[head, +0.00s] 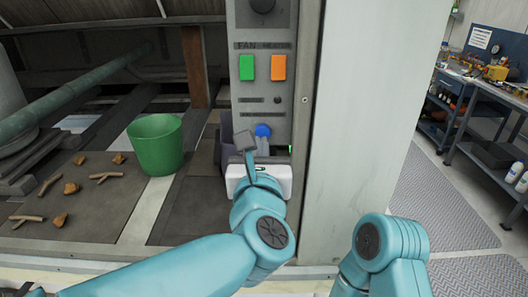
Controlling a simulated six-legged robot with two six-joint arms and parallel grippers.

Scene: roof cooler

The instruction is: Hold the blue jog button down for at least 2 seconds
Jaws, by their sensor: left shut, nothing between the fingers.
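The blue jog button (263,130) is a round blue knob low on the grey control panel (245,114). My left arm reaches up from below, and the fingers of my left gripper (263,143) are shut and empty. They overlap the lower edge of the button in the head view. I cannot tell whether they touch it or whether it is pressed in. My right gripper is out of view; only part of my right arm shows at the bottom.
Above the button are a green button (247,67), an orange button (278,67) and a dark knob (263,4). A green bucket (156,146) and scattered twigs stand left. A pale cabinet side (365,130) rises right. Workbenches (465,95) are farther right.

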